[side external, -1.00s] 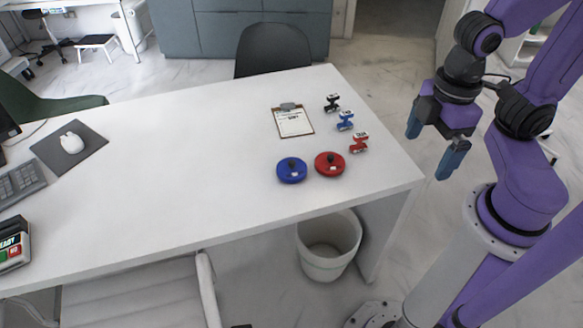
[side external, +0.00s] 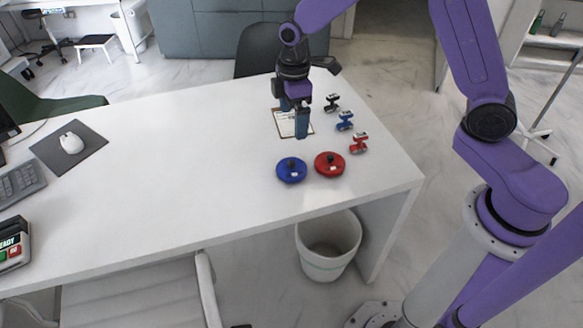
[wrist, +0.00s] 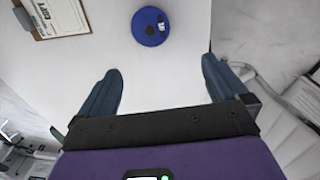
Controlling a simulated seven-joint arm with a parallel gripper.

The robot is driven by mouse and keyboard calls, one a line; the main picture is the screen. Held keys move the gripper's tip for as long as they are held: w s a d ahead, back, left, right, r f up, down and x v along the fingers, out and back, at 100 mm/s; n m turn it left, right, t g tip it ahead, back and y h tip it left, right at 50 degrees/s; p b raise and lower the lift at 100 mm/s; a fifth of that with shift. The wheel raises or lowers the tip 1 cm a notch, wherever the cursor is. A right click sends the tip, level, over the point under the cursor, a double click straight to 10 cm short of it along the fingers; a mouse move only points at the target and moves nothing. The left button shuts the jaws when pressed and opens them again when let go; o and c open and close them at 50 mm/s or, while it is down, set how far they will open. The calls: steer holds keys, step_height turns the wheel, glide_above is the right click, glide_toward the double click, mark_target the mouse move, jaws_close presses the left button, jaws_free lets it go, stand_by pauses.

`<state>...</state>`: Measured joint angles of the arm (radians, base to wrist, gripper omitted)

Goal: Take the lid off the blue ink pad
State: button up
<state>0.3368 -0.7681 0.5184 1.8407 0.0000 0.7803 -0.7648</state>
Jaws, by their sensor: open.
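The blue ink pad (side external: 291,171) is a round blue disc with a dark knob on top and a small white label. It lies on the white desk, left of the red ink pad (side external: 330,164). In the wrist view the blue ink pad (wrist: 151,26) is near the top centre, ahead of my fingers. My gripper (side external: 294,120) is above the desk near the clipboard, behind the blue ink pad in the side view. Its two fingers (wrist: 160,85) are spread apart with nothing between them.
A clipboard (side external: 283,122) lies partly hidden behind my gripper. A black stamp (side external: 332,103), a blue stamp (side external: 345,121) and a red stamp (side external: 359,143) stand to the right. A mouse mat (side external: 85,156) and keyboard (side external: 20,183) are far left. The desk's middle is clear.

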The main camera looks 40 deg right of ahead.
mark_target(290, 162)
steer(key=f, duration=0.6)
steer(key=w+f, duration=0.1)
steer(key=f, duration=0.5)
steer(key=w+f, duration=0.1)
steer(key=f, duration=0.5)
steer(key=shift+d+f, duration=0.3)
steer(key=shift+d, duration=0.05)
steer(key=c, duration=0.7)
